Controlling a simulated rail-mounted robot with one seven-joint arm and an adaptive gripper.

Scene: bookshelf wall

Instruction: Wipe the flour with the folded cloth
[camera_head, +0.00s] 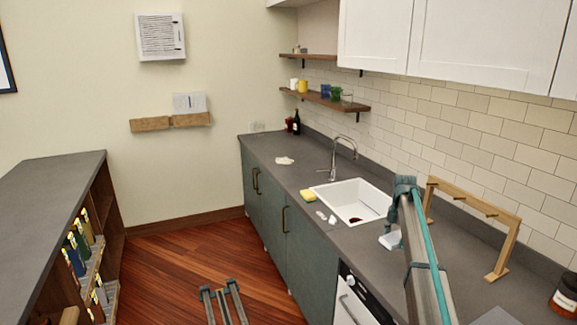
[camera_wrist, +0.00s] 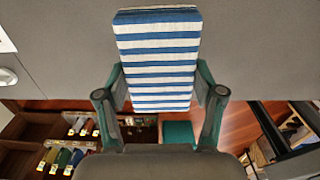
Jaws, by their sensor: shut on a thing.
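The folded cloth (camera_wrist: 158,45) has blue and white stripes and fills the upper middle of the wrist view. My gripper (camera_wrist: 161,93) is shut on it, with one finger at each side edge. In the head view, a pale piece (camera_head: 389,241) shows beside my arm over the counter right of the sink; it may be the cloth, and the arm hides the fingers there. A flat white patch that looks like the flour (camera_head: 285,160) lies on the far part of the grey counter, apart from the cloth.
The white sink (camera_head: 352,199) and its tap (camera_head: 341,153) stand between my arm and the white patch. A wooden rack (camera_head: 474,212) stands right of my arm. Shelves (camera_head: 325,99) hang above the counter.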

